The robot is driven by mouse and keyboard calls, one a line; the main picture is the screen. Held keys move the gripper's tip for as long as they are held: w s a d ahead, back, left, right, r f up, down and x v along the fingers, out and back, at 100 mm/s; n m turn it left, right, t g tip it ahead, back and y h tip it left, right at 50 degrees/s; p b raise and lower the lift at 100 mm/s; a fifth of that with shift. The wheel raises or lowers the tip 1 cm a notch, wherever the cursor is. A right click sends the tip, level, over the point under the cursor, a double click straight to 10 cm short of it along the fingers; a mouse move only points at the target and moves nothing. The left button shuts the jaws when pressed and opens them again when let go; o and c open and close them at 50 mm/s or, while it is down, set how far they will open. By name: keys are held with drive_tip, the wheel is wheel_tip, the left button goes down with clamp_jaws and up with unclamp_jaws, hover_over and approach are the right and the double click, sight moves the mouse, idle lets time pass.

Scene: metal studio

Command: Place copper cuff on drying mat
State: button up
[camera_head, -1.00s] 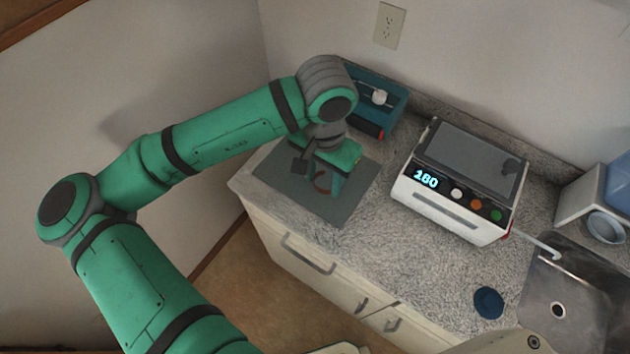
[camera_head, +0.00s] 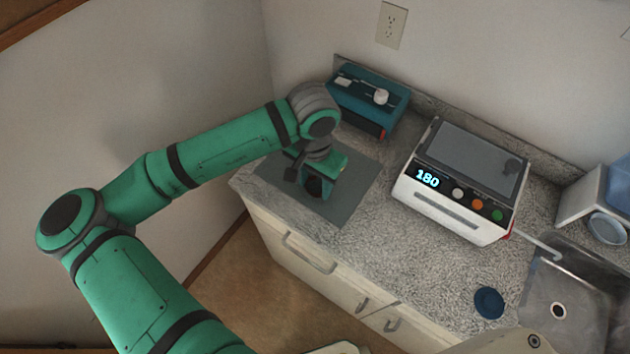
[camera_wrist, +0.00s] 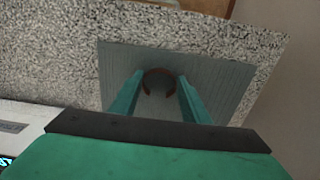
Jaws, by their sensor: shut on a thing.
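The copper cuff (camera_wrist: 158,76) is a brown open ring in the wrist view, at the tips of my gripper's two green fingers. My gripper (camera_wrist: 158,98) is shut on the cuff. The drying mat (camera_head: 350,200) is a flat grey rectangle on the left end of the counter, and it also shows behind the cuff in the wrist view (camera_wrist: 225,78). My gripper (camera_head: 318,192) is over the mat in the head view, where the cuff is hidden. I cannot tell whether the cuff touches the mat.
A white device (camera_head: 460,180) reading 180 stands right of the mat. A teal box with a knob (camera_head: 368,98) stands behind it. A dark blue round item (camera_head: 489,302) lies near the sink (camera_head: 575,290). The speckled counter (camera_head: 400,260) is clear in front.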

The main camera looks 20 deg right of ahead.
drive_tip(key=shift+f, duration=0.1)
drive_tip(key=o, duration=1.1)
drive_tip(key=r, duration=1.2)
drive_tip(key=shift+s+a+r, duration=0.15)
drive_tip(key=shift+a+r, duration=0.05)
